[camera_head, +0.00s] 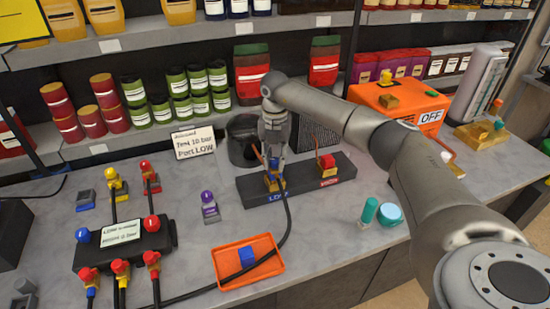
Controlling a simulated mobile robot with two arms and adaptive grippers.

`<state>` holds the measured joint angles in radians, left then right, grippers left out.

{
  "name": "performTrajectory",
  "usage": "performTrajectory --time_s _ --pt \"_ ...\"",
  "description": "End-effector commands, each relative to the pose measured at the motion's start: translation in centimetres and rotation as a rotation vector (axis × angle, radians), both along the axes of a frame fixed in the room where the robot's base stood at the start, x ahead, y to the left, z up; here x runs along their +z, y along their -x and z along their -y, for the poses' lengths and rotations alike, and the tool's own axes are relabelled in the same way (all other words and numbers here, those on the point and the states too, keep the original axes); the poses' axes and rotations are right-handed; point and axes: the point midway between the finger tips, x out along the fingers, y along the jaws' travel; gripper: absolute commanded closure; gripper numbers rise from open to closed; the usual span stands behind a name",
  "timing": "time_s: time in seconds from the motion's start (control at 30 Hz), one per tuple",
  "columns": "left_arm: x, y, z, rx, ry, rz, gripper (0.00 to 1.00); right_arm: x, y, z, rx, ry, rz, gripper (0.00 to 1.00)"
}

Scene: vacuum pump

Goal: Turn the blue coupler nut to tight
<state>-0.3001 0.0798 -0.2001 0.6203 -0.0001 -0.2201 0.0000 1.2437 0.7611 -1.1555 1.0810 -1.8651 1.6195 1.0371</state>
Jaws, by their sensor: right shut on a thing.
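My right arm reaches in from the right, and its gripper (273,172) points down at the LOW port on the left of a black manifold block (305,181). The gripper is shut on the blue coupler nut (275,164), which shows only in part between the fingers. A black hose (288,220) runs from this port down and to the left. Because the fingers cover the nut, I cannot tell how far it is turned. My left gripper is not in view.
A red-capped port (326,162) stands on the block's right end. An orange tray (222,264) holds a blue piece (246,256). A black box with hoses (125,247) is at left. An orange machine marked OFF (405,104) stands behind, right. The counter's front right holds teal containers (389,214).

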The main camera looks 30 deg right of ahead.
Motion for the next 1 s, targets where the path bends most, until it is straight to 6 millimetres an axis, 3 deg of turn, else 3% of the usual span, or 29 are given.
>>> performTrajectory --time_s 0.73,0.77,0.93,1.0 --pt "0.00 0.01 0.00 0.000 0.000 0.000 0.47 0.01 0.00 0.00 -0.001 0.000 0.000 0.99" --pt "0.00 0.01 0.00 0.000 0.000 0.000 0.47 0.01 0.00 0.00 -0.001 0.000 0.000 0.74" --pt "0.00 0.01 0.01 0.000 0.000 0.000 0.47 0.01 0.00 0.00 -0.001 0.000 0.000 0.52" --pt "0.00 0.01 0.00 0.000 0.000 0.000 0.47 0.01 0.00 0.00 -0.001 0.000 0.000 0.52"
